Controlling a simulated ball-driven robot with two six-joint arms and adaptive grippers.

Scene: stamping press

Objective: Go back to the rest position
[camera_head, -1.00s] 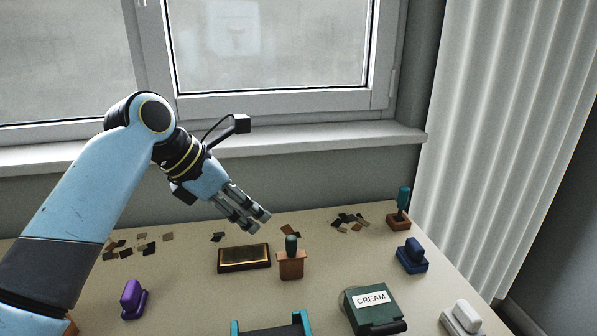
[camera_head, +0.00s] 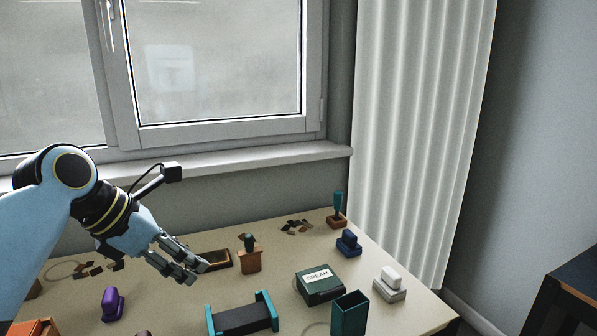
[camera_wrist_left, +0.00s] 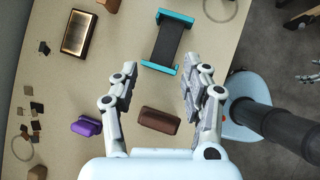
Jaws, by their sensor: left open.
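My left gripper (camera_head: 190,273) is open and empty. In the head view it hangs above the table, in front of the brass-coloured tray (camera_head: 216,266) and left of the brown block with a green knob (camera_head: 250,260). In the left wrist view its fingers (camera_wrist_left: 158,72) are spread, with bare table and a brown block (camera_wrist_left: 159,120) below and between them. Grey fingers at the right edge of the left wrist view look like part of my right gripper (camera_wrist_left: 312,72); their opening cannot be told.
The table (camera_head: 385,318) holds a teal-ended rack (camera_head: 243,318), a purple stamp (camera_head: 112,304), a green CREAM box (camera_head: 319,285), a teal open box (camera_head: 349,315), a white stamp (camera_head: 390,284) and a blue stamp (camera_head: 348,243). A window sill (camera_head: 250,158) runs behind.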

